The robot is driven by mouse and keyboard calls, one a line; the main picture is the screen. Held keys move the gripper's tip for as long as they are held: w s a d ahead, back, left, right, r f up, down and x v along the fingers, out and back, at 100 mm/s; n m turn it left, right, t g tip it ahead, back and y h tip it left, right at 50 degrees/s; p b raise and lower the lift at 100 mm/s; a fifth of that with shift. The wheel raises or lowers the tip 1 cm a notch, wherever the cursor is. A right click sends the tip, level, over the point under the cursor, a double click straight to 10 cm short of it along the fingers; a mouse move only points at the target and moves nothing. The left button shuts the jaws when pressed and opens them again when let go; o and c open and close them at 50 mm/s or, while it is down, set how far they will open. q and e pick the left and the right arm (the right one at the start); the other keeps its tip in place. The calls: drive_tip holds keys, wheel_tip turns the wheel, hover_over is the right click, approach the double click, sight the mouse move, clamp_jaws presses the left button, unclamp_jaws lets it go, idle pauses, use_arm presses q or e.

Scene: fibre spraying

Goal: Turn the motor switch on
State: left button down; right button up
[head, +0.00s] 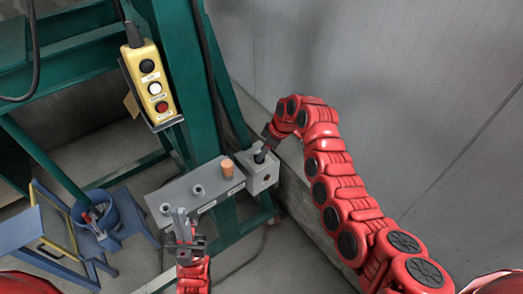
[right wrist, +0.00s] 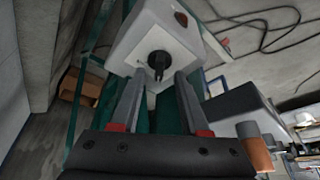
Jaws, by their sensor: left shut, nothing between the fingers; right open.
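The motor switch is a black knob (right wrist: 158,61) on a pale face of a grey box (right wrist: 140,38). In the head view the box (head: 263,181) sits at the right end of a grey panel, and the knob (head: 259,158) shows on its top. My right gripper (head: 266,143) is at the knob from above. In the right wrist view its open fingers (right wrist: 160,78) are on either side of the knob, with gaps; whether they touch it I cannot tell. My left gripper (head: 181,214) is shut and empty at the panel's front left.
The grey panel (head: 184,187) carries small grey knobs and an orange cylinder (head: 228,167), close to the box. A yellow button pendant (head: 152,83) hangs on the green frame (head: 183,55). A grey wall (head: 370,80) stands behind my right arm. A blue bucket (head: 95,215) is at the left.

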drive_tip(key=shift+x, duration=0.9)
drive_tip(key=shift+w, duration=0.1)
clamp_jaws()
